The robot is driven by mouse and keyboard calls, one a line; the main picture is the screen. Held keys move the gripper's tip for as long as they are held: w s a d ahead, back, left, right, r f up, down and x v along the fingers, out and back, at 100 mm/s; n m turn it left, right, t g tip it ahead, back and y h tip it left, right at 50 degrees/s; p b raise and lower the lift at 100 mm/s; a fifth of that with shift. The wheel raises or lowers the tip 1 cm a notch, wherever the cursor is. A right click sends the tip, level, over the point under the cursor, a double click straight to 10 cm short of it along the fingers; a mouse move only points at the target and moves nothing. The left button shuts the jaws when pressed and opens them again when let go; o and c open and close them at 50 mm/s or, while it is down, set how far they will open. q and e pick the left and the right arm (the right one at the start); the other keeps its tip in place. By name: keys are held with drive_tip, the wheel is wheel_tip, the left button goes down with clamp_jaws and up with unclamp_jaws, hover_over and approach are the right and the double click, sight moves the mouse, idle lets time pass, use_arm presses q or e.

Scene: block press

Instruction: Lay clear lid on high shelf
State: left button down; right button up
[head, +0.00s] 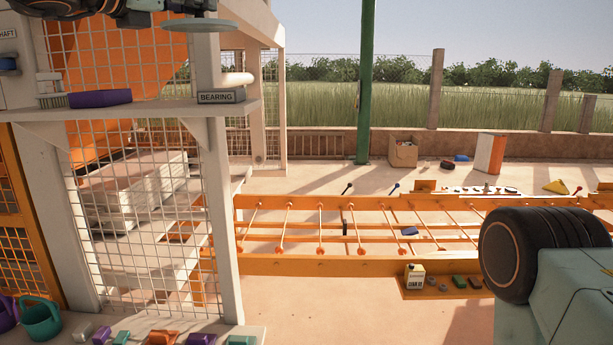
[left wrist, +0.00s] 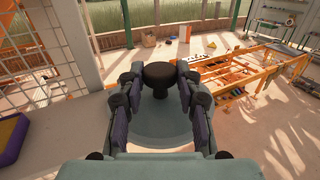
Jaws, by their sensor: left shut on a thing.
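My left gripper (head: 172,8) is at the top of the head view, shut on the knob of the clear lid (head: 198,26). The lid is a thin, grey-green, see-through disc, held about level in the air above the right part of the high shelf (head: 150,108). In the left wrist view, the fingers of my left gripper (left wrist: 160,76) close on the dark round knob, with the lid (left wrist: 160,130) spread out below. The pale shelf (left wrist: 60,125) shows to its left there. My right gripper is not in view.
On the shelf are a purple block (head: 100,98), a brush (head: 50,90) and a grey box marked BEARING (head: 221,96). A white post (head: 222,200) and wire mesh stand by the shelf. An orange roller frame (head: 320,265) lies to the right.

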sight(199, 23)
use_arm(q)
drive_tip(key=f, duration=0.1)
drive_tip(key=s+d+f+m+h, duration=0.1)
drive_tip(key=f+g+h, duration=0.1)
drive_tip(key=shift+s+d+f, duration=0.1)
drive_tip(key=shift+s+d, duration=0.05)
drive_tip(key=shift+d, duration=0.15)
wheel_tip(199, 23, down, 15)
drive_tip(key=d+m+g+h+b, duration=0.2)
drive_tip(key=m+g+h+b, duration=0.1)
drive_tip(key=s+a+f+b, duration=0.1)
drive_tip(key=s+f+b, duration=0.5)
drive_tip(key=f, duration=1.4)
drive_tip(key=s+a+f+b, duration=0.1)
drive_tip(key=s+f+b, duration=0.6)
drive_tip(key=f, duration=1.2)
drive_tip(key=s+a+f+m+g+h+b, duration=0.1)
drive_tip(key=s+f+b, duration=0.6)
drive_tip(key=f, duration=1.3)
drive_tip(key=shift+s+f+b, duration=0.15)
drive_tip(key=shift+f+b, duration=0.15)
drive_tip(key=shift+b, duration=0.45)
drive_tip(key=shift+s+a+r, duration=0.1)
drive_tip(key=shift+s+a, duration=0.05)
